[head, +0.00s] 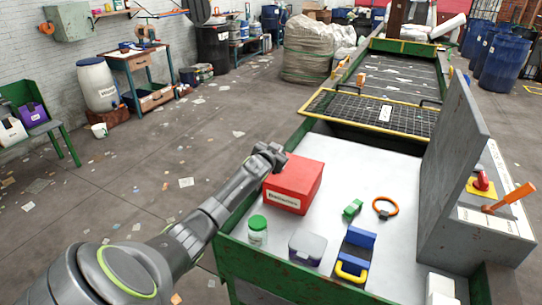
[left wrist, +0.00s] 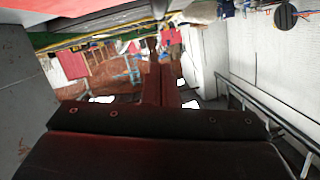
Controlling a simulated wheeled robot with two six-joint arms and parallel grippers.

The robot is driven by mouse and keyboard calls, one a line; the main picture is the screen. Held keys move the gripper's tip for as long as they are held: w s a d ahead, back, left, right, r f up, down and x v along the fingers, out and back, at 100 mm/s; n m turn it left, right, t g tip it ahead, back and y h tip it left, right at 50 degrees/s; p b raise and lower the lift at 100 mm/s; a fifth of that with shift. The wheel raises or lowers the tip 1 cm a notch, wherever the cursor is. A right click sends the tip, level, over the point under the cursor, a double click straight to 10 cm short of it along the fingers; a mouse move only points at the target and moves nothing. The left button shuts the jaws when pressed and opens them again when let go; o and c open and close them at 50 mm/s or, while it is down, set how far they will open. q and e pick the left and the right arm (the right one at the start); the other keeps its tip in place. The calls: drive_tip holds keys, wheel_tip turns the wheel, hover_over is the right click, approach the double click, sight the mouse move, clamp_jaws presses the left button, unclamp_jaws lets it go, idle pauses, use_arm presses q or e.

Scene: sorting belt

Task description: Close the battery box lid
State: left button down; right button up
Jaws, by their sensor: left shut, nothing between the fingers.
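The battery box (head: 284,199) is red with a white "Batteries" label and stands on the left part of the pale table top. Its top (head: 299,172) shows as a flat red face with no open gap visible from here; the far and left rims are partly hidden. My left gripper (head: 270,151) is shut and empty at the box's far left top corner; I cannot tell whether it touches. In the left wrist view the shut fingers (left wrist: 161,85) point away from the camera, and a strip of red (left wrist: 60,5), likely the box, shows at the top left. My right gripper is not in view.
A green-lidded jar (head: 257,231), a grey container (head: 307,246), a blue item with a yellow handle (head: 356,252), a green block (head: 352,208) and an orange ring (head: 385,207) lie near the box. A grey upright panel (head: 455,160) bounds the right side. The mesh belt (head: 380,112) lies behind.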

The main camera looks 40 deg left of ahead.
use_arm(q)
drive_tip(key=b+v, duration=0.1)
drive_tip(key=v, duration=0.6)
drive_tip(key=shift+s, duration=0.4)
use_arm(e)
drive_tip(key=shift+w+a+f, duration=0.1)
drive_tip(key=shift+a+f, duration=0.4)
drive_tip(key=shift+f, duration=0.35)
use_arm(q)
drive_tip(key=shift+r, duration=0.1)
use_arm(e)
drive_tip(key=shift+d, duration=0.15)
